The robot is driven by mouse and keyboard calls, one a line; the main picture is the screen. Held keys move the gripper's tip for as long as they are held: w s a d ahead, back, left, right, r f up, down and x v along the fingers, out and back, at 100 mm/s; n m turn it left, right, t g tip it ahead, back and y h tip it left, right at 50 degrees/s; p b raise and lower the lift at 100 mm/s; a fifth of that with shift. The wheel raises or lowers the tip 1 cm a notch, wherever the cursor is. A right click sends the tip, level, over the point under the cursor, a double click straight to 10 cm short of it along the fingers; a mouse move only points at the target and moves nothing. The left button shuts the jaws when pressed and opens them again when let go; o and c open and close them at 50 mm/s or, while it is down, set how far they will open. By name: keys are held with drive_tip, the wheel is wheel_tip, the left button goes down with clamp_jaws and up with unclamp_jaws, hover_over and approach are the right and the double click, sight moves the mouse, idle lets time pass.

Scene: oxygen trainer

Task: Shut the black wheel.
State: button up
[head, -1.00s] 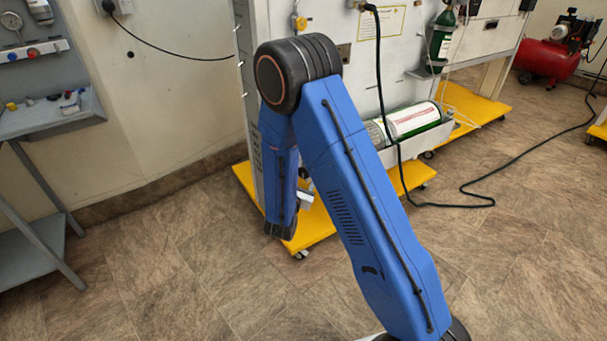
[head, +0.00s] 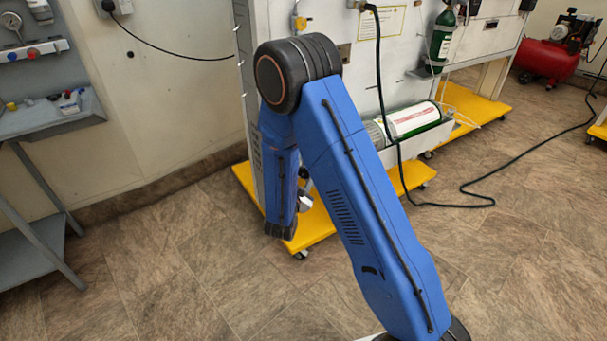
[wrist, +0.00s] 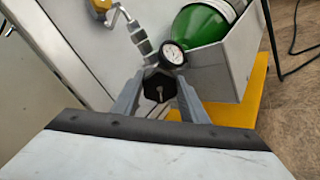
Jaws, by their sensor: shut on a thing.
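The black wheel (wrist: 158,86) shows in the wrist view, a dark knob with a bright stem at its centre. My gripper (wrist: 160,94) is shut on it, one grey finger on its left and one on its right. A round pressure gauge (wrist: 172,54) sits just above and to the right of the wheel, and silver fittings (wrist: 143,45) rise from it to the upper left. In the head view my blue arm hides the wheel and most of my gripper.
A green and white cylinder (wrist: 200,25) lies in a grey tray (wrist: 226,60) right of the wheel. The yellow base (head: 318,222) is below. A black cable (head: 380,85) hangs from the panel and runs over the floor. The floor at front left is clear.

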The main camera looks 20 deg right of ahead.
drive_tip(key=m, duration=0.4)
drive_tip(key=shift+m, duration=0.4)
drive_tip(key=shift+f, duration=0.1)
drive_tip(key=o, duration=1)
drive_tip(key=shift+o, duration=0.2)
drive_tip(key=shift+s, duration=0.1)
drive_tip(key=v, duration=1.7)
drive_tip(key=shift+s+a, duration=0.1)
drive_tip(key=shift+s, duration=0.05)
